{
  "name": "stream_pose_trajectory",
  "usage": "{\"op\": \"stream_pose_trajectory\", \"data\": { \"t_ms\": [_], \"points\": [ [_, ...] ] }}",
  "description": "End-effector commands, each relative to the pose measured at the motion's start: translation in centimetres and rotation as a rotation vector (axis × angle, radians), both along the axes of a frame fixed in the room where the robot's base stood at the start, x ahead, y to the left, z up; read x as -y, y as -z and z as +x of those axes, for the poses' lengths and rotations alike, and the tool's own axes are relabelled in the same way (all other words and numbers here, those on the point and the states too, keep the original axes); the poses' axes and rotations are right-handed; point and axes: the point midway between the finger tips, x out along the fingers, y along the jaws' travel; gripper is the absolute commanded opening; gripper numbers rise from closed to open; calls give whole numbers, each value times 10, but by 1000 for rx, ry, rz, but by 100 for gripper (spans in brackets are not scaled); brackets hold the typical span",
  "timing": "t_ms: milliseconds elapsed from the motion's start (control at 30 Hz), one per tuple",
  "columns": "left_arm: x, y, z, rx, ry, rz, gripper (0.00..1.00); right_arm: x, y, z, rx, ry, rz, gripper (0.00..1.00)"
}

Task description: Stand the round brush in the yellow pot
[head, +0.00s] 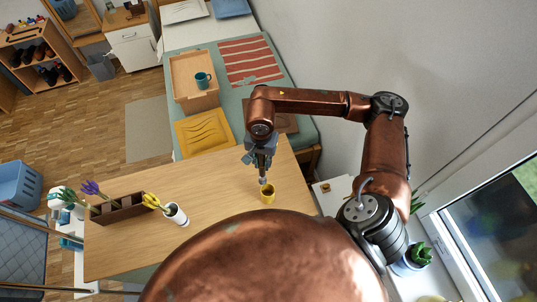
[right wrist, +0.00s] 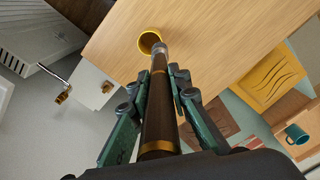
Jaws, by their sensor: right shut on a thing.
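The yellow pot (head: 268,197) stands on the wooden table near its right edge. It also shows in the right wrist view (right wrist: 147,38). My right gripper (head: 262,163) is above the table, just behind the pot in the head view. In the right wrist view, my right gripper (right wrist: 160,95) is shut on the round brush (right wrist: 160,115), a dark rod with gold bands and a pale grey far end. That far end overlaps the pot's rim in the right wrist view; I cannot tell whether it is inside. My left gripper is out of view.
A white vase (head: 177,215) with yellow flowers and a brown planter box (head: 118,210) stand at the table's left. A yellow tray (head: 204,134) and a teal mug (head: 203,80) are beyond the table. The tabletop between vase and pot is clear.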

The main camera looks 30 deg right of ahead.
Motion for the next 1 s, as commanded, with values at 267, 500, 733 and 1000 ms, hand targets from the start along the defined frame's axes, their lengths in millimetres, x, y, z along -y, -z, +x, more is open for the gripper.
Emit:
{"op": "stream_pose_trajectory", "data": {
  "t_ms": [267, 500, 733, 1000],
  "points": [
    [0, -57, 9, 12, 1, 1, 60, 11, -19, -17, -11, 548, 5, 0],
    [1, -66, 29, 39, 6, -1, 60, 15, -17, -21, -11, 703, 4, 0],
    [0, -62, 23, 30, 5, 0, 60, 15, -9, -22, -12, 705, 5, 0],
    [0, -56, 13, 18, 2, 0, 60, 15, 10, -22, -12, 704, 5, 0]
  ]
}}
